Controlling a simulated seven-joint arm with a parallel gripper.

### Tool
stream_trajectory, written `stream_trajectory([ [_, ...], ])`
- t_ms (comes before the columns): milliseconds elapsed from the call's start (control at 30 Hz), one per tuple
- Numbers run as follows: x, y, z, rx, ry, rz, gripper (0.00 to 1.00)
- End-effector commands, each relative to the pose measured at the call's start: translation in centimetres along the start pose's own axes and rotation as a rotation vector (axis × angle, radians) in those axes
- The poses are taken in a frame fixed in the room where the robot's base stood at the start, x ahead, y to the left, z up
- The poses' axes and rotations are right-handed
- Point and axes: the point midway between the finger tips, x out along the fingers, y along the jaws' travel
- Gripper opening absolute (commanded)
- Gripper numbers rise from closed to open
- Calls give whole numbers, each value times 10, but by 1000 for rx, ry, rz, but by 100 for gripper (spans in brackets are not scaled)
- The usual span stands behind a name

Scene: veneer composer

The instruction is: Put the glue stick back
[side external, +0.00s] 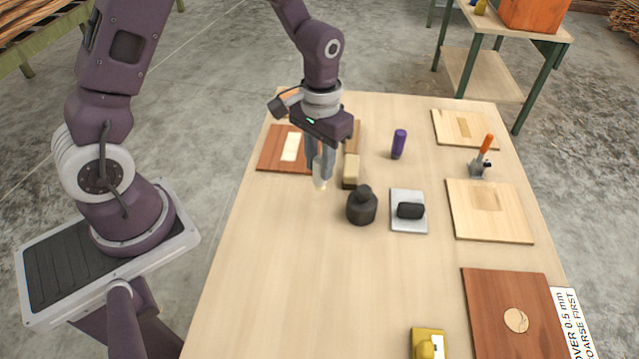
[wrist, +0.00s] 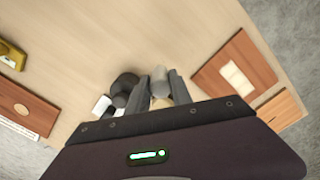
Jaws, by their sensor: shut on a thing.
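My gripper (side external: 320,170) points down above the table, to the left of a dark round weight with a knob (side external: 362,206). Its fingers are shut on a small pale cylinder (side external: 320,184), whose lower end shows below the fingertips. In the wrist view the pale cylinder (wrist: 160,82) sits between the two grey fingers. It may be the glue stick, but no label shows. A purple cylinder (side external: 399,143) stands upright farther back on the table; I cannot tell what it is.
A wood-and-tan block (side external: 351,171) lies just right of my gripper. A reddish board with a pale patch (side external: 280,148) is behind left. A metal plate with a black pad (side external: 408,225), pale boards (side external: 480,228) and an orange-handled clamp (side external: 481,165) stand right. The front left table is clear.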

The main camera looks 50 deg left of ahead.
Motion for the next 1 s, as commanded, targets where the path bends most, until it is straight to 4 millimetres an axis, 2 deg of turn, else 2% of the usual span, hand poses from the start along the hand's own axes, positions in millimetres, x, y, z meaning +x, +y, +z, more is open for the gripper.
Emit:
stream_trajectory([
  [233,43,0,-1,0,-2,0,0],
  [600,49,-1,-2,1,2,0,0],
  [633,49,0,-2,1,2,0,28],
  [733,49,-1,-2,1,2,0,48],
  [1000,48,-1,-2,1,2,0,48],
])
